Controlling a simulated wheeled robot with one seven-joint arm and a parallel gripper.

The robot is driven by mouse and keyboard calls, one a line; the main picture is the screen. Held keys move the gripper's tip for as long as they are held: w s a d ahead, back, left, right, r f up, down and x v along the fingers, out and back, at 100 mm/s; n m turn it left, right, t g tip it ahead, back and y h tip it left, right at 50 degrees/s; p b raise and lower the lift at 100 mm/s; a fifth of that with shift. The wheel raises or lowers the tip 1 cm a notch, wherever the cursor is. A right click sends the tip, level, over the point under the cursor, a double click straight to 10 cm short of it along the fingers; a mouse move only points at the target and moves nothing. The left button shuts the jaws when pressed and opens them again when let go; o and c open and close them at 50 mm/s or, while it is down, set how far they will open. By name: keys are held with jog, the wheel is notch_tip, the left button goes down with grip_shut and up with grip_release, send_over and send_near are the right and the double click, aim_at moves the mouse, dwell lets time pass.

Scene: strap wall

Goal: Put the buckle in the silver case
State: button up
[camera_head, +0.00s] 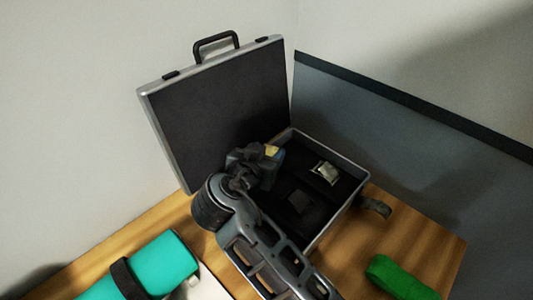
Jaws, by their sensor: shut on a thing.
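The silver case (364,187) stands open on the wooden table, its dark-lined lid (215,110) raised at the back left. My gripper (270,156) is over the left part of the case, in front of the lid. It is shut on a small yellowish thing (271,151), mostly hidden by the fingers; I cannot tell for sure that this is the buckle. A small shiny silver piece (325,172) lies apart from my gripper in the dark interior of the case. My arm hides the case's near left side.
A teal roll with a dark band (162,265) lies at the lower left. A green rolled strap (397,277) lies at the lower right. A dark strap end (375,207) sticks out by the case's right side. A grey panel (410,140) stands behind. Bare table shows between case and green strap.

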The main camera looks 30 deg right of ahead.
jog(key=shift+f+b, duration=0.35)
jog(key=shift+f, duration=0.05)
jog(key=o, duration=0.9)
jog(key=shift+r, duration=0.1)
